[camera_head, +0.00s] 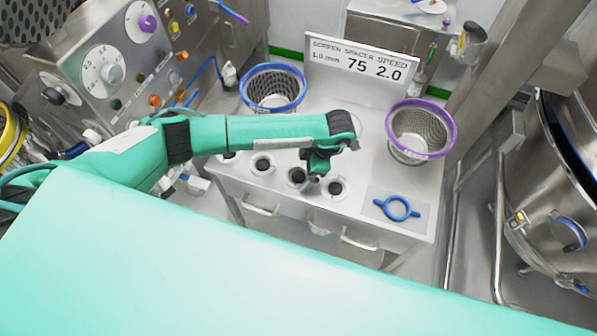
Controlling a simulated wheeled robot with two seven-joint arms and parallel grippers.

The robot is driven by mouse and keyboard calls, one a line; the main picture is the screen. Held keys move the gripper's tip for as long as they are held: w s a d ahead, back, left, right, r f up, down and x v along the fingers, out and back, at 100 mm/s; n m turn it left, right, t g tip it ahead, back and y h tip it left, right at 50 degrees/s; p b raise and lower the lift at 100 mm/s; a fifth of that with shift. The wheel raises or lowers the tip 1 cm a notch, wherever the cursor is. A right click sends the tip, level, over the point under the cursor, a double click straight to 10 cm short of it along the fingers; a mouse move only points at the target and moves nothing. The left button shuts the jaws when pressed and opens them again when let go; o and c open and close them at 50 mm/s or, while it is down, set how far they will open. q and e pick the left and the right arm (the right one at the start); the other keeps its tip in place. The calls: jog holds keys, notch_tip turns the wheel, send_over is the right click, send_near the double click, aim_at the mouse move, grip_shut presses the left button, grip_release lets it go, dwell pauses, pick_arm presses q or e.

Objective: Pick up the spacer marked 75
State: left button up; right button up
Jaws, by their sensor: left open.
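Several small dark round pieces, likely the spacers, sit in a row of pale round seats on the steel table (357,222): one at the left (262,164), one in the middle (297,176) and one at the right (336,188). Another at the far left is mostly hidden by my left arm. Their markings are too small to read, so I cannot tell which is 75. My left gripper (313,176) is open, pointing down above the row, between the middle and right pieces in the picture. My right gripper is not in view.
A blue-rimmed basket (272,88) and a purple-rimmed basket (421,130) stand on the table. A blue ring tool (397,208) lies at the right front. A control panel (105,65) stands left, a steel vessel (565,180) right.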

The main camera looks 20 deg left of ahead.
pick_arm(q)
jog(key=shift+s+a+f, duration=0.15)
jog(key=shift+a+f, duration=0.1)
jog(key=shift+f, duration=0.25)
jog(key=shift+a+f, duration=0.1)
jog(key=shift+f, duration=0.4)
jog(key=c, duration=1.1)
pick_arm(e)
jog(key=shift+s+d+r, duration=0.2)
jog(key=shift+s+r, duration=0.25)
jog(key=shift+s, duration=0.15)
pick_arm(q)
jog(key=shift+r, duration=0.1)
notch_tip(320, 180, up, 20)
jog(key=b, duration=0.4)
jog(key=shift+s+f, duration=0.15)
jog(key=shift+f, duration=0.05)
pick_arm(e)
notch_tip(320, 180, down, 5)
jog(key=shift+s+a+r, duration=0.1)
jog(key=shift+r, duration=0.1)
